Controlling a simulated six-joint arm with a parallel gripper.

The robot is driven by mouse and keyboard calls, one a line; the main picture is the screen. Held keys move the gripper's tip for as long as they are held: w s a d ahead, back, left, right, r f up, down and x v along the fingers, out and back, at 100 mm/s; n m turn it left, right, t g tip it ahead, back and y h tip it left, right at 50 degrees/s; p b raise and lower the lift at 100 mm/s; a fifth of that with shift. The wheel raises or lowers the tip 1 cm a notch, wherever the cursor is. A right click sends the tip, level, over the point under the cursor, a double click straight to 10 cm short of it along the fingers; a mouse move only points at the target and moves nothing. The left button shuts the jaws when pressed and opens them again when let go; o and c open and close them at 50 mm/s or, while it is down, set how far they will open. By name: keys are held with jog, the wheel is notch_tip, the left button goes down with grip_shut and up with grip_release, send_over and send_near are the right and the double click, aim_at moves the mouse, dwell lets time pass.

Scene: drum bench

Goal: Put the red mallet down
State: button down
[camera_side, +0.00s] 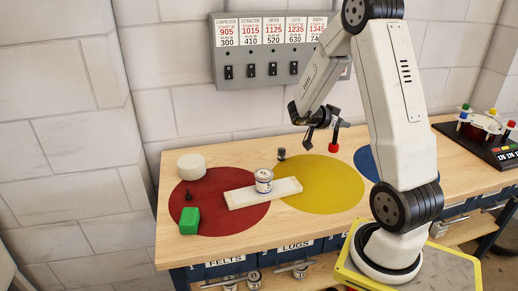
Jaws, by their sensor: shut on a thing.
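The red mallet (333,147) hangs in the air with its small red head low, above the back right part of the yellow circle (320,198). My gripper (323,127) is shut on the mallet, near its dark upper part. The exact grip is too small to make out. The mallet head looks clear of the bench top, though its height is hard to judge from this side.
A can (264,175) stands on a white plank (240,198) across the red and yellow circles. Another dark piece (282,154) stands behind. The yellow circle's front is clear.

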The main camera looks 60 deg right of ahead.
jog(key=w+d+f, duration=0.8)
jog(key=d+f, duration=0.1)
jog(key=d, duration=0.1)
jog(key=shift+w+f, duration=0.15)
jog(key=shift+w, duration=0.25)
jog(key=shift+d, duration=0.1)
jog(key=shift+w+d+f, duration=0.1)
jog(key=shift+f, duration=0.85)
jog(key=shift+w+d+f, duration=0.1)
jog(key=shift+f, duration=0.8)
jog(key=shift+f, duration=0.15)
